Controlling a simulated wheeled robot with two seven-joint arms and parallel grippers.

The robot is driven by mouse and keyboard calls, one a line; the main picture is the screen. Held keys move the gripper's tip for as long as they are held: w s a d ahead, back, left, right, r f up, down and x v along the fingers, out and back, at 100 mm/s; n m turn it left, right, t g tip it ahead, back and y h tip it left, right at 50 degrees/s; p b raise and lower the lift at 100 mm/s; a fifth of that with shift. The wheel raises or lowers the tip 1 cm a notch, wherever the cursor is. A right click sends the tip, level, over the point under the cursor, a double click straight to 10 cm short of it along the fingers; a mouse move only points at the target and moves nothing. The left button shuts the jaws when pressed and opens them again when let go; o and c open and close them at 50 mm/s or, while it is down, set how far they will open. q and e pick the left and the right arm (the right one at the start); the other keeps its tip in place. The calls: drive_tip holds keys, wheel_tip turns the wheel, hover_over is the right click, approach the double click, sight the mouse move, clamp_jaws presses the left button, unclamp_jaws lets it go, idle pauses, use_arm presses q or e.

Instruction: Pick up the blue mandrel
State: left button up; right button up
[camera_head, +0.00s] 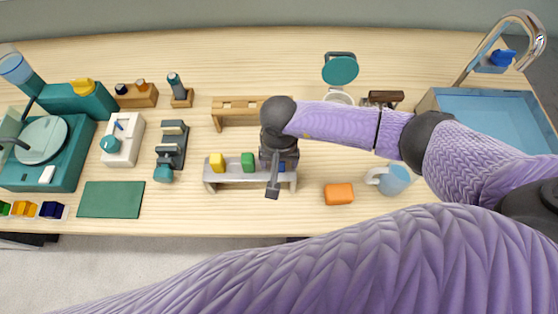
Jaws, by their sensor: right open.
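A pale rack (238,178) near the front middle of the table bears a yellow piece (217,162) and a green piece (248,161). A small blue piece (282,168), which looks like the blue mandrel, shows at the rack's right end. It is mostly hidden by my right gripper (275,181). The gripper is open and points down over that end of the rack, with one dark finger in front of it. I cannot tell whether the fingers touch the blue piece. My left gripper is not in view.
An orange block (339,194) and a light blue mug (393,180) stand right of the rack. A wooden rack (233,106) stands behind it. A green mat (111,199) and a dark teal device (171,150) are to the left. A blue basin (488,112) is at the far right.

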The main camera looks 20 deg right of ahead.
clamp_jaws()
wheel_tip(320, 180, up, 10)
drive_tip(key=shift+r+p, duration=0.1)
drive_tip(key=shift+p, duration=0.35)
